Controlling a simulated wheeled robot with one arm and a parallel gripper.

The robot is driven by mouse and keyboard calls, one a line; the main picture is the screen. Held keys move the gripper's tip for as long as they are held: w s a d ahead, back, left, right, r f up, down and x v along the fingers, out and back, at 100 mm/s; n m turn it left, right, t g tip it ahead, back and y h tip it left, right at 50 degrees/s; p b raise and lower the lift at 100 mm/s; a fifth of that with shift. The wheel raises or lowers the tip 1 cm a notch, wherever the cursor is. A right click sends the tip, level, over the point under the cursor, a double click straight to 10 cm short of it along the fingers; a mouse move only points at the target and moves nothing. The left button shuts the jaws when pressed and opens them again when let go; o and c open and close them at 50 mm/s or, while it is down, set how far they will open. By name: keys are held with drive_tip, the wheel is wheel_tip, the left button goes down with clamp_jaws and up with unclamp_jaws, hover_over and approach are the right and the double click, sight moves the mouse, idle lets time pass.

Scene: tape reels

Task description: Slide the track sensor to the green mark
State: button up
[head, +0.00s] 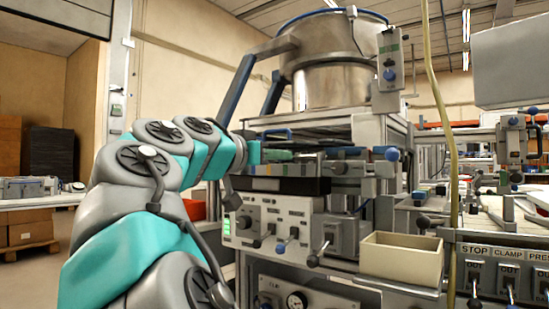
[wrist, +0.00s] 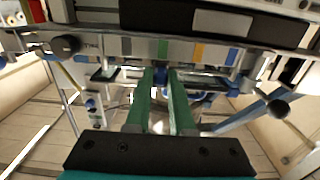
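My gripper (wrist: 162,72) reaches up the wrist view with two long green fingers that stand a little apart. A small blue piece (wrist: 163,76) shows between the fingertips; it may be the track sensor, but the fingers hide much of it. I cannot tell whether they touch it. The track (wrist: 100,43) is a grey strip with coloured marks just beyond the fingertips. The green mark (wrist: 162,48) is almost straight ahead of them, with a yellow mark (wrist: 199,52) and a blue mark (wrist: 232,57) to its right.
A black block (wrist: 280,28) lies beyond the strip. Black knobs (wrist: 66,46) (wrist: 278,108) flank my fingers. In the head view, a control panel (head: 272,222) sits below the strip, a beige bin (head: 402,258) at right and a steel bowl (head: 325,65) above.

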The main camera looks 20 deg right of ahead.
drive_tip(key=o, duration=0.4)
drive_tip(key=v, duration=0.8)
drive_tip(key=shift+b, duration=0.3)
drive_tip(key=shift+d, duration=0.1)
